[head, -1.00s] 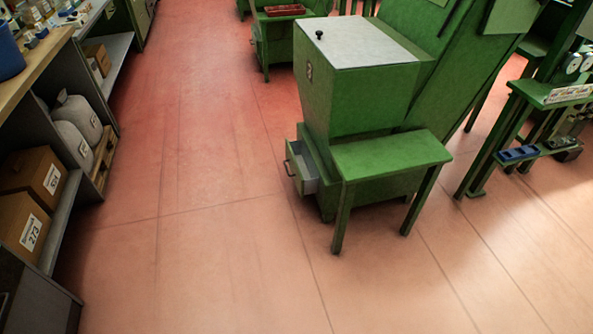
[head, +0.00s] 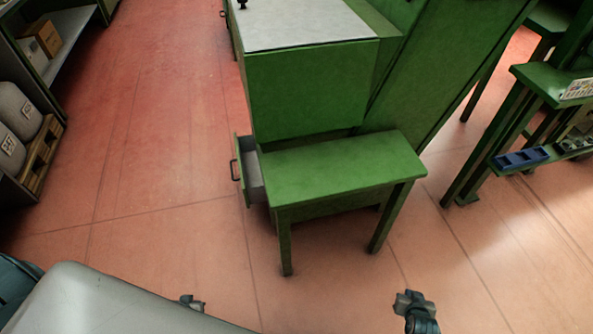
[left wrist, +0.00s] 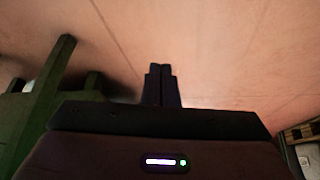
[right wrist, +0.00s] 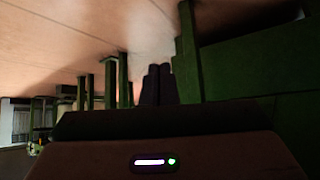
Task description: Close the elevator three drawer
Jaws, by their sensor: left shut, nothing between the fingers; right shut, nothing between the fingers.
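A green machine (head: 305,90) with a grey top stands ahead in the head view. Its low drawer (head: 242,172) is pulled out on the left side, with a dark handle on its front and a pale inside. No label naming the machine can be read. My right gripper (head: 410,298) is at the bottom right, apart from the machine; in the right wrist view its fingers (right wrist: 157,84) are together and empty. My left gripper (head: 190,302) barely shows at the bottom of the head view; its fingers (left wrist: 162,84) are together with nothing between them.
A green bench (head: 345,165) stands in front of the machine, right of the drawer. Shelves with sacks (head: 18,125) and a pallet (head: 42,155) line the left. A green stand with a blue tray (head: 520,158) is at the right. The red floor left of the drawer is clear.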

